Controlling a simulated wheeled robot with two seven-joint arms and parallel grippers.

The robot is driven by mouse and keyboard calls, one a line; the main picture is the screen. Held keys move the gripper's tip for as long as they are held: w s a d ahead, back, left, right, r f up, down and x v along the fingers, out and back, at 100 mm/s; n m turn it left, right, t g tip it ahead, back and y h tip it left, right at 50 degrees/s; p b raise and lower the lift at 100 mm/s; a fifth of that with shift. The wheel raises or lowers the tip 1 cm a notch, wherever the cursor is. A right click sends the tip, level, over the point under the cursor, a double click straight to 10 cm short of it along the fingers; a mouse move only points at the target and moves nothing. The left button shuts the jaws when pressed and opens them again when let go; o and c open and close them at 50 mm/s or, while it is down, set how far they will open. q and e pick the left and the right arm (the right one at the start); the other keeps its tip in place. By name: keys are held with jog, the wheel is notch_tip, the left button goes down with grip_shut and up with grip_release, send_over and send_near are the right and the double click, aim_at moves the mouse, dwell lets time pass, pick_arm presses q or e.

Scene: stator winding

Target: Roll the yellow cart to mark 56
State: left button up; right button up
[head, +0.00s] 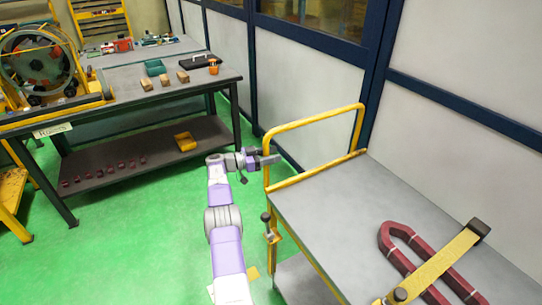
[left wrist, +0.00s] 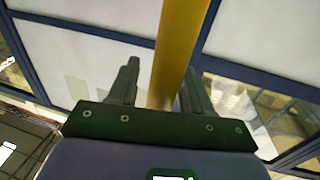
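The yellow cart (head: 320,200) stands at the right, with a grey top and a yellow tube push handle (head: 312,119) at its far end. My left gripper (head: 268,159) is at the near left post of that handle. In the left wrist view the yellow post (left wrist: 178,60) runs between the two spread fingers, closer to the right finger, with a gap to the left one. Contact cannot be told. My right gripper is out of view. No mark reading 56 can be made out.
A dark red looped part (head: 400,250) lies on the cart with a yellow strap bar (head: 440,262) across it. A workbench (head: 130,95) with a wire wheel stands at the left. Wall panels run close behind the cart.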

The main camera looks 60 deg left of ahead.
pick_arm(q)
jog(key=shift+s+f, duration=0.1)
jog(key=p+v, duration=0.1)
jog(key=v, duration=0.6)
jog(key=shift+s, duration=0.25)
jog(key=shift+a, duration=0.1)
dwell(0.4)
